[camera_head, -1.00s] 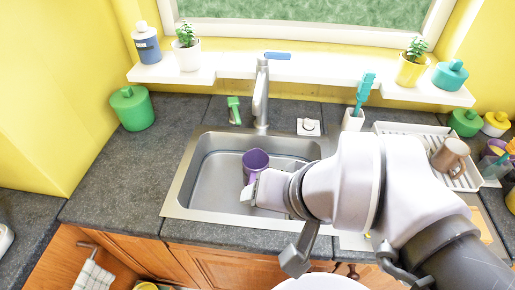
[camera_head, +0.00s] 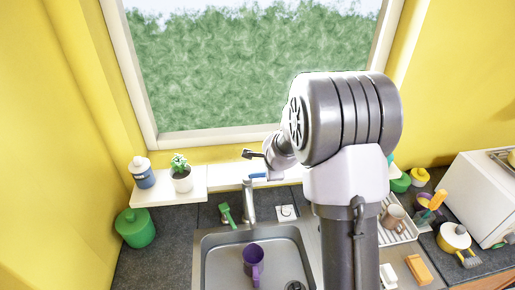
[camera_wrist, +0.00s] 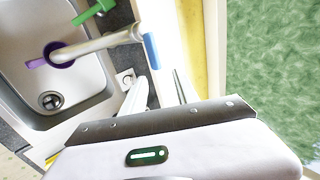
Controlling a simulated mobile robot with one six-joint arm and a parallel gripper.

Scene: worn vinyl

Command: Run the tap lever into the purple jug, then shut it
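The purple jug (camera_head: 252,254) stands upright in the sink, its handle towards the front; in the wrist view (camera_wrist: 59,61) the tap spout crosses over its mouth. The grey tap (camera_head: 248,203) rises behind the sink with a blue lever (camera_head: 258,175) on top, also seen in the wrist view (camera_wrist: 151,51). I see no water stream. My gripper (camera_head: 262,165) is up near the lever, by the window sill. In the wrist view my gripper's (camera_wrist: 158,92) fingers look apart and empty, with the lever just beyond them, not between them.
The sink basin (camera_head: 222,262) has a drain at its right. A green brush-like item (camera_head: 228,215) stands left of the tap and a white switch-like block (camera_head: 287,212) right of it. The shelf (camera_head: 215,182) with a potted plant (camera_head: 181,175) and the window are close behind.

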